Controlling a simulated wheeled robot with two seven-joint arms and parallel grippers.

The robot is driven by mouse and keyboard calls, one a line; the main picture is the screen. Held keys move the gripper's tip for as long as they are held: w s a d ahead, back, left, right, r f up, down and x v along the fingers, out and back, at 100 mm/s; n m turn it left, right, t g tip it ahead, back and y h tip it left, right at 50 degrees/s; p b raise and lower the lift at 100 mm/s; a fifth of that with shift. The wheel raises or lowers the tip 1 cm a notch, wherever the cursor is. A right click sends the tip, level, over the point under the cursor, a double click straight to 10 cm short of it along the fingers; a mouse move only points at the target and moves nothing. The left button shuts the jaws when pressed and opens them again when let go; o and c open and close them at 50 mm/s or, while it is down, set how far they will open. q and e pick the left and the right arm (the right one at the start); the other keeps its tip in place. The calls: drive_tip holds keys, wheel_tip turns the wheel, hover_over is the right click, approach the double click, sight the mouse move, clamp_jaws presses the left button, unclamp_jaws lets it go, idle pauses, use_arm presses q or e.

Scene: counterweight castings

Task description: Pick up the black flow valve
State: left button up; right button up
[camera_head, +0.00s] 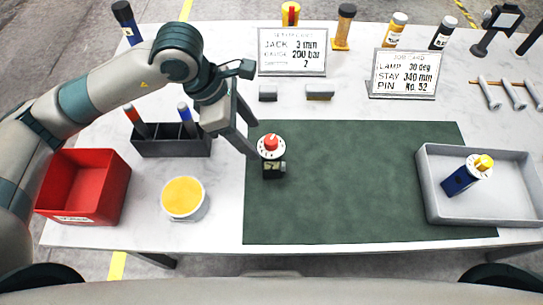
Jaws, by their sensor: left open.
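The black flow valve (273,168) stands on the green mat (350,190) near its upper left corner. It has a black body, a white dial and a red knob on top. My left gripper (255,139) is open and empty, with its fingers pointing down and right toward the valve. Its fingertips are just up and left of the valve's dial; whether they touch it I cannot tell. My right gripper is not in view.
A grey tray (431,205) at right holds a blue valve (460,181) with a yellow knob. At left are a red bin (112,205), a yellow-topped tub (184,199) and a dark divided holder (172,148). Two cards and several bottles stand behind. The mat's middle is clear.

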sight(261, 147)
use_arm(q)
drive_tip(key=p+x, duration=0.1)
drive_tip(key=x, duration=0.4)
drive_tip(key=shift+d+f+p, duration=0.15)
drive_tip(key=shift+f+p, duration=0.05)
drive_tip(key=shift+p, duration=0.1)
drive_tip(key=shift+d+f, duration=0.15)
drive_tip(key=shift+f, duration=0.35)
drive_tip(key=p+x, duration=0.2)
drive_tip(key=x, duration=0.3)
drive_tip(key=shift+d, duration=0.1)
drive_tip(key=shift+d+f, duration=0.1)
drive_tip(key=shift+f, duration=0.25)
